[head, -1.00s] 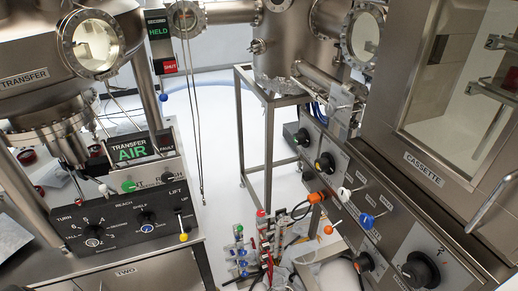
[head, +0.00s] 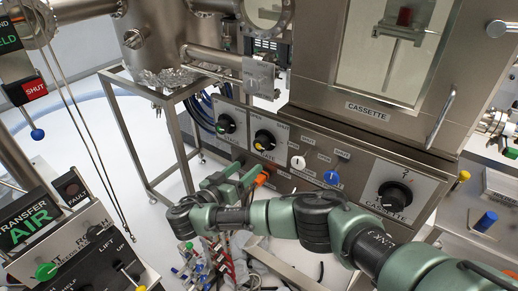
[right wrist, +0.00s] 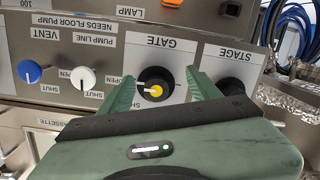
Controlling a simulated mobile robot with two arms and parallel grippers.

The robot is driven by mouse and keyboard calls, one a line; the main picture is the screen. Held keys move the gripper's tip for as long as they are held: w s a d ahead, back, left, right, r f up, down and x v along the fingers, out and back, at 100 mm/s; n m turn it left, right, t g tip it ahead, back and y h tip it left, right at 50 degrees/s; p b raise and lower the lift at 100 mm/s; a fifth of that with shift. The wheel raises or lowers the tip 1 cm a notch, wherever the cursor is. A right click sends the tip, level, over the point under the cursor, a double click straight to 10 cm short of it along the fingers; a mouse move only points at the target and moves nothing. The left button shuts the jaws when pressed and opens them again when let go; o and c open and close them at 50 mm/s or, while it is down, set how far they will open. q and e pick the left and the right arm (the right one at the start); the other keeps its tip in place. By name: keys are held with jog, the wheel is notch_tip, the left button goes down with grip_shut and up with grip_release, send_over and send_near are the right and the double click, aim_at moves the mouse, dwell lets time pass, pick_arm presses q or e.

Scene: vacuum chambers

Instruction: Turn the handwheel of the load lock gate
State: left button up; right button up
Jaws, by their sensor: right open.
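The gate handwheel is a black round knob with a yellow pointer (head: 264,140) on the grey panel under the cassette chamber. In the right wrist view the knob (right wrist: 154,86) sits below the upside-down label GATE, with OPEN and SHUT marks beside it. My right gripper (head: 238,178) is open, with green fingers pointing toward the panel, below the knob in the head view. In the right wrist view its fingers (right wrist: 163,76) appear on either side of the knob; no contact is visible. My left gripper is out of view.
A STAGE knob (head: 226,123) neighbours the gate knob. White (head: 298,162) and blue (head: 331,178) valve knobs and a large CASSETTE knob (head: 392,196) share the panel. An orange handle (head: 262,178) is close to my right fingers. A metal frame (head: 150,150) stands left.

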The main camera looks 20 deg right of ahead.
aim_at(259, 146)
jog(key=shift+m+h, duration=0.6)
jog(key=shift+m, duration=0.1)
jog(key=r, duration=0.1)
jog(key=w+d+r, duration=0.1)
jog(key=d+r+b, duration=0.1)
jog(key=shift+w+r, duration=0.4)
jog(key=p+x, duration=0.1)
jog(key=x, duration=0.3)
jog(key=shift+r, duration=0.1)
jog(key=shift+w+d+p, duration=0.3)
jog(key=shift+w+d, duration=0.05)
jog(key=shift+d, duration=0.05)
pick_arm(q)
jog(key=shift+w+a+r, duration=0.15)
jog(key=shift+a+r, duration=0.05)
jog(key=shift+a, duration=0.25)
pick_arm(e)
grip_shut()
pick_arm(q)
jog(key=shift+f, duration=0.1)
